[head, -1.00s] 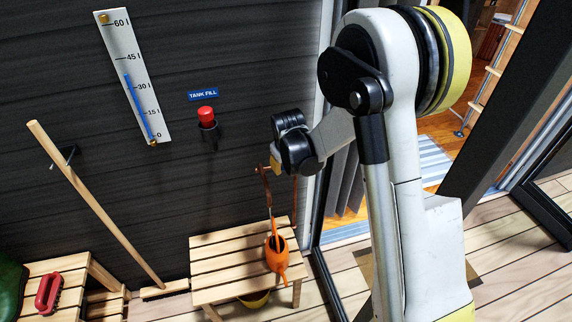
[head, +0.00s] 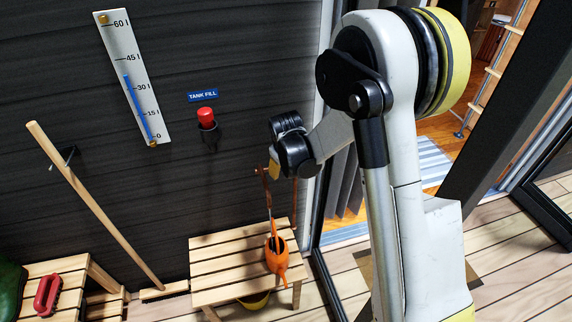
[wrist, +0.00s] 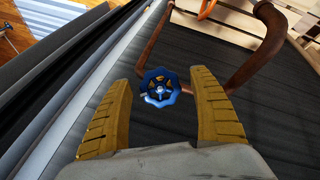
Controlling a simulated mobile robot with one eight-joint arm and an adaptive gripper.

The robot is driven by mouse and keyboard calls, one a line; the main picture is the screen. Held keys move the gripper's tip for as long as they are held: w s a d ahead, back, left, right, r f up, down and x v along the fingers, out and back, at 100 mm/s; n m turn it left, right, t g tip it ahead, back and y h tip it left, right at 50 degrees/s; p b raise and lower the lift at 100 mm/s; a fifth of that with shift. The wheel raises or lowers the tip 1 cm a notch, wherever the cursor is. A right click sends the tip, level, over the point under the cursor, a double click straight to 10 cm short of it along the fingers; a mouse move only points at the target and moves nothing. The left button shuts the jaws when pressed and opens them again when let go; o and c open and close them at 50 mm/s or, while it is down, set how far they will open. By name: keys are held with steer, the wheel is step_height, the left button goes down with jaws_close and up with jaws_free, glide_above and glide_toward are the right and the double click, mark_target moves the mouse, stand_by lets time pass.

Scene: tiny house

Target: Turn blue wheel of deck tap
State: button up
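The blue wheel (wrist: 159,87) of the deck tap shows in the wrist view, on a copper pipe (wrist: 262,62) against the dark wall. My gripper (wrist: 162,90) is open, with its two yellow fingers on either side of the wheel. There is a gap between each finger and the wheel, and I see no contact. In the head view my gripper (head: 274,165) is near the wall above the slatted bench; it hides the wheel there. Part of the copper pipe (head: 267,200) shows below it.
An orange watering can (head: 277,256) stands on a slatted wooden bench (head: 225,265) below the tap. A red-capped fitting (head: 206,118) under the TANK FILL sign (head: 202,95) and a level gauge (head: 132,80) are on the wall. A broom (head: 95,205) leans at left. A doorway opens at right.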

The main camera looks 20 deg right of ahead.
steer(key=v, duration=1.2)
stand_by(6.8)
